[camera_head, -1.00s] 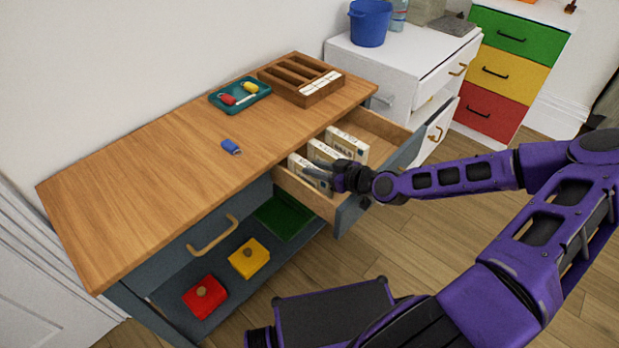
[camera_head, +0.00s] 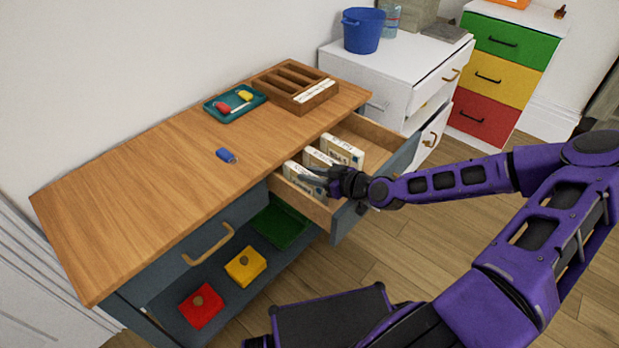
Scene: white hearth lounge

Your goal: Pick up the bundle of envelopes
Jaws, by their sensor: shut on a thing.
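Three pale bundles of envelopes stand on edge in the open drawer: a near one (camera_head: 303,179), a middle one (camera_head: 318,158) and a far one (camera_head: 343,150). My gripper (camera_head: 322,176) reaches into the drawer from the right and is shut on the near bundle, at its right part. The fingers cover part of that bundle. Its lower edge is hidden by the drawer wall, so I cannot tell whether it is clear of the drawer floor.
The wooden drawer (camera_head: 301,202) sticks out of the cabinet (camera_head: 150,205). On the cabinet top are a blue object (camera_head: 226,155), a teal tray (camera_head: 216,115) and a wooden organizer (camera_head: 270,87). A white cabinet (camera_head: 385,58) with a blue bucket (camera_head: 363,31) stands behind.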

